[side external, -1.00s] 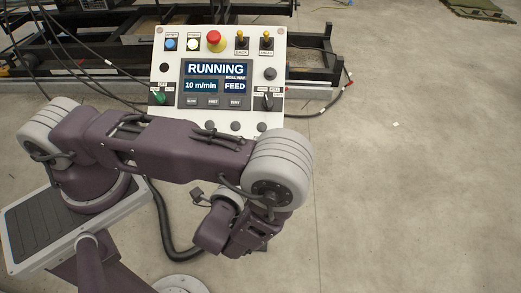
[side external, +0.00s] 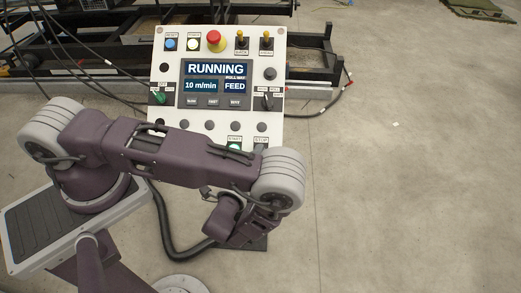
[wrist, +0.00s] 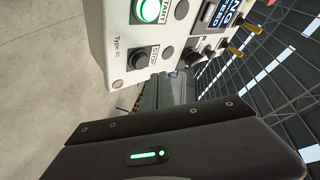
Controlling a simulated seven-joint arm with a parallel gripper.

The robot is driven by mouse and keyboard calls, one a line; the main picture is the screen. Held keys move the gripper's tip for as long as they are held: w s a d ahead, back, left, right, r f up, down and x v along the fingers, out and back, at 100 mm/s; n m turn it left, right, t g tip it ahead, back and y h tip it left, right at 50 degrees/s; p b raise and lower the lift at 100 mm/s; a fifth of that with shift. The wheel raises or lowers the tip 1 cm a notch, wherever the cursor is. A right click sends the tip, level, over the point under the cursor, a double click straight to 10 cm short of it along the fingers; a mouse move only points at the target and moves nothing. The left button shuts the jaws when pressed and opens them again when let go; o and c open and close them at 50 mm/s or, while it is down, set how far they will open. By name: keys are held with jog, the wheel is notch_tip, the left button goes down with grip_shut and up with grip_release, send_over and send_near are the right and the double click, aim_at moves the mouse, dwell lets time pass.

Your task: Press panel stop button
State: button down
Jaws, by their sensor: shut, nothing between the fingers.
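The control panel (side external: 167,95) is white and tilted, with a screen (side external: 215,85) reading RUNNING, 10 m/min and FEED. In the wrist view, a black round button labelled STOP (wrist: 138,62) sits near the panel's corner, beside a lit green START button (wrist: 147,11). In the side view the green START button (side external: 234,147) shows just above my arm; the stop button beside it is mostly hidden. My gripper (side external: 258,226) is shut and empty, below the panel's lower edge and apart from it. Its dark body (wrist: 180,150) fills the bottom of the wrist view; fingertips are not clear.
A red mushroom button (side external: 214,39) and yellow toggles (side external: 266,40) line the panel's top. A dark machine frame (side external: 110,60) with cables stands behind. Concrete floor (side external: 420,180) is clear at right.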

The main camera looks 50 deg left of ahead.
jog(key=shift+w+a+f, duration=0.3)
jog(key=shift+a+f, duration=0.05)
jog(key=shift+f, duration=0.15)
jog(key=shift+f, duration=0.1)
dwell(1.6)
jog(key=shift+w+a+f, duration=0.15)
jog(key=shift+w+f, duration=0.05)
jog(key=shift+f, duration=0.05)
jog(key=shift+w+a+f, duration=0.2)
jog(key=shift+f, duration=0.1)
dwell(0.8)
jog(key=shift+r, duration=0.1)
jog(key=shift+s+d+r, duration=0.35)
jog(key=shift+s+r, duration=0.05)
jog(key=shift+r, duration=0.15)
jog(key=r, duration=0.1)
jog(key=s+d+r, duration=0.2)
jog(key=r, duration=0.1)
jog(key=shift+s+d, duration=0.15)
dwell(0.3)
